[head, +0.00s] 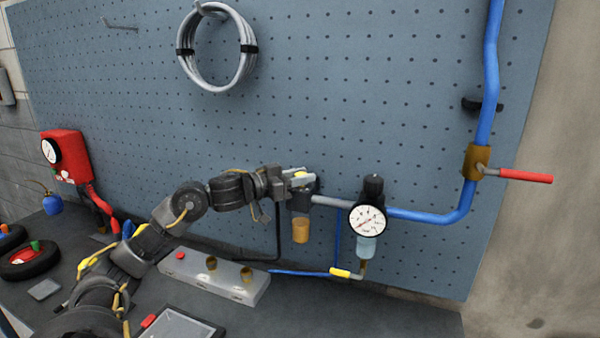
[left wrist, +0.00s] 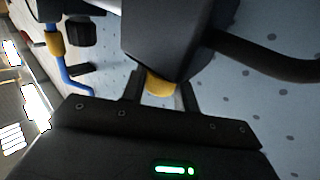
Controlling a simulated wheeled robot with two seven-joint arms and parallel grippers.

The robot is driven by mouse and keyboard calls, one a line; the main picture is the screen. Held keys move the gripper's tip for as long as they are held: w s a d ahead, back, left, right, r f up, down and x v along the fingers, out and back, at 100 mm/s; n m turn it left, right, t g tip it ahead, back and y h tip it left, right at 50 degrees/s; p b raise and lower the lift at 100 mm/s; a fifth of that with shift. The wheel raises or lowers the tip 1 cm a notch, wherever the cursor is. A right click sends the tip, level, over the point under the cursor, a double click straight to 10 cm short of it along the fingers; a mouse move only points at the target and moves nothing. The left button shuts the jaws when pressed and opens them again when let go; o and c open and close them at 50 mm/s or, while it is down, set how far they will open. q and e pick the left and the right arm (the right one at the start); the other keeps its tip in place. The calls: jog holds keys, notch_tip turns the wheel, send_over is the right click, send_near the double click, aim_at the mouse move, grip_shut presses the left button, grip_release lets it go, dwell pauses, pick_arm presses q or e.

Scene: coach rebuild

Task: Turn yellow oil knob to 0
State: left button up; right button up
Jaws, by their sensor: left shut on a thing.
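The yellow oil knob (head: 300,175) sits on top of the dark lubricator body (head: 300,198), which has an amber bowl (head: 301,230) below it. My left gripper (head: 301,178) reaches in from the left in the head view and is shut on the knob. In the left wrist view, the yellow knob (left wrist: 160,84) shows between the two fingers of my left gripper (left wrist: 160,92), against the dark body. The fingers hide part of the knob, and I cannot read any mark or number on it. My right gripper is not in view.
A regulator with a round gauge (head: 367,219) stands just right of the lubricator. A blue pipe (head: 425,215) runs right to a brass valve with a red handle (head: 525,176). A grey block (head: 215,276) lies on the bench below my arm. A cable coil (head: 218,84) hangs above.

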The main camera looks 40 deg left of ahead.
pick_arm(q)
jog(key=shift+m+g+h, duration=0.3)
jog(key=shift+m+h, duration=0.2)
jog(key=shift+h, duration=0.5)
jog(key=o, duration=0.9)
jog(key=shift+w, duration=0.1)
jog(key=shift+o, duration=0.2)
